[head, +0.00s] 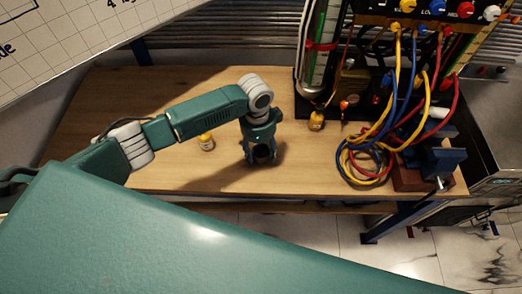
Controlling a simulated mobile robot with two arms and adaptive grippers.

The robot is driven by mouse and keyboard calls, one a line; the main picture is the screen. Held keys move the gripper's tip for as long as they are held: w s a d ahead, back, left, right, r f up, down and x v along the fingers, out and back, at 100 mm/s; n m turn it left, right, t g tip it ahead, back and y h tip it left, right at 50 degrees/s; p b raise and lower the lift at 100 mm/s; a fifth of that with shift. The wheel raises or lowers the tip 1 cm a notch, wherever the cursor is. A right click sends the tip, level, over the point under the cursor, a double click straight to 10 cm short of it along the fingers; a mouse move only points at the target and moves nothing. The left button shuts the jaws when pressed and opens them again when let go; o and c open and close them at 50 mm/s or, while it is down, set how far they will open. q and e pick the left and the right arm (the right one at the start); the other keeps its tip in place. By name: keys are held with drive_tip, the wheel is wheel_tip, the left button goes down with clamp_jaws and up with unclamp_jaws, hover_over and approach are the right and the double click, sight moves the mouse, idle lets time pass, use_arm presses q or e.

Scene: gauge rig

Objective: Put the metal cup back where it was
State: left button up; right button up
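My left arm reaches in from the left over the wooden table (180,180). Its gripper (262,158) points down at the table's middle, low over the surface. The wrist and gripper body cover the space between the fingers, so I cannot tell whether it is open or shut or holds anything. I cannot make out a metal cup; it may be hidden under the gripper. My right gripper is not in view.
A small yellow-labelled bottle (206,142) stands left of the gripper. Another yellow item (316,121) stands by the gauge rig (340,75). Coiled coloured cables (365,165) and a blue vise (440,162) fill the right side. The table's left part is mostly clear.

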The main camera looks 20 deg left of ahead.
use_arm(q)
drive_tip(key=shift+o, duration=0.2)
drive_tip(key=shift+r, duration=0.1)
wheel_tip(320, 180, up, 12)
drive_tip(key=b, duration=0.2)
drive_tip(key=shift+a+b, duration=0.3)
drive_tip(key=shift+a, duration=0.05)
